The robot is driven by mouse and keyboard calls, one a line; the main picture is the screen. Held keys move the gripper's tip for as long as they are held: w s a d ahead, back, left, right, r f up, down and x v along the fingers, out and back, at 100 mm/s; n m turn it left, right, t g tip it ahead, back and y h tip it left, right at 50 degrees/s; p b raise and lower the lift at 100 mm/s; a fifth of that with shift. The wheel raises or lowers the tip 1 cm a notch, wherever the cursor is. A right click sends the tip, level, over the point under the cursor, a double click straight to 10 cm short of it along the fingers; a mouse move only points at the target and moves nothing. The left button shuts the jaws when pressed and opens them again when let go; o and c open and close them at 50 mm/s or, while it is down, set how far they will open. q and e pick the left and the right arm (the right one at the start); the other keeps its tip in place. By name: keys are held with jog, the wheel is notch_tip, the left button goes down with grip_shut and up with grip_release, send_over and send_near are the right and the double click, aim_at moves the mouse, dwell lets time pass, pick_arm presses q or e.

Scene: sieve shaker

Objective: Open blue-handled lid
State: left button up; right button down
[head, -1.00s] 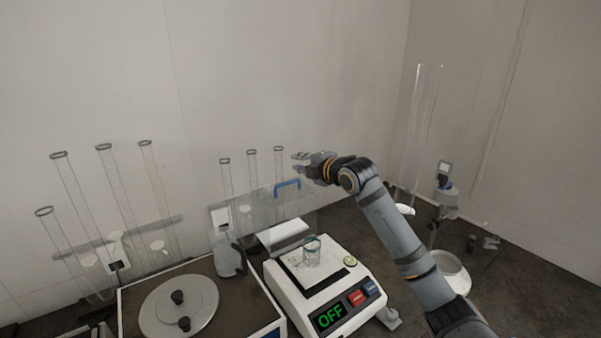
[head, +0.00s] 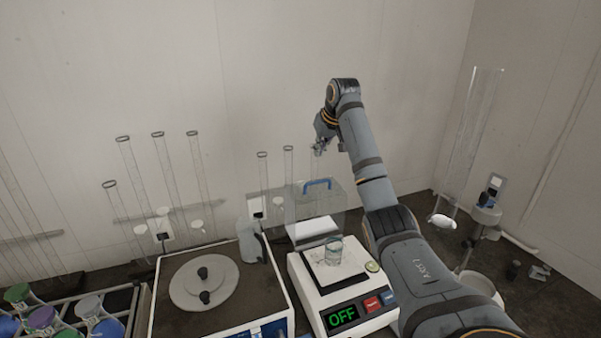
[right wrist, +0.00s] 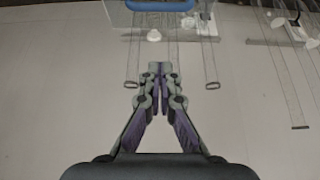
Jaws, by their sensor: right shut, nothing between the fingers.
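The clear lid (head: 335,207) with its blue handle (head: 318,183) stands at the back of the white balance (head: 345,293). The handle is at the lid's top, and the handle also shows at the top edge of the right wrist view (right wrist: 160,5). A glass beaker (head: 333,252) stands on the balance pan in front of the lid. My right gripper (head: 318,149) is above the handle and apart from it, its fingers closed and empty. Its closed fingertips show in the right wrist view (right wrist: 160,68). My left gripper is out of view.
Tall glass cylinders (head: 170,175) stand along the back wall. A grey bottle (head: 250,240) and a sieve shaker (head: 203,277) are left of the balance. A rack with coloured-capped bottles (head: 88,305) is at lower left.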

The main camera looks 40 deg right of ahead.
jog(key=p+x, duration=0.1)
jog(key=x, duration=0.2)
jog(key=p, duration=0.3)
send_over(316, 190)
jog(key=w+d, duration=0.1)
jog(key=w, duration=0.2)
jog(key=f, duration=0.6)
jog(key=shift+w+d, duration=0.1)
jog(key=shift+w, duration=0.1)
jog(key=s, duration=0.2)
jog(key=shift+s+a+f+p, duration=0.3)
jog(key=shift+a+f+p, duration=0.05)
jog(key=shift+p, duration=0.05)
jog(key=shift+s+a, duration=0.15)
jog(key=shift+s, duration=0.4)
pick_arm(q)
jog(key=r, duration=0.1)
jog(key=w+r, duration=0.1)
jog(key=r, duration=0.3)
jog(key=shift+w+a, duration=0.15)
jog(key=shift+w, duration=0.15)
pick_arm(e)
jog(key=shift+a+f, duration=0.1)
jog(key=shift+f, duration=0.05)
jog(key=shift+w, duration=0.1)
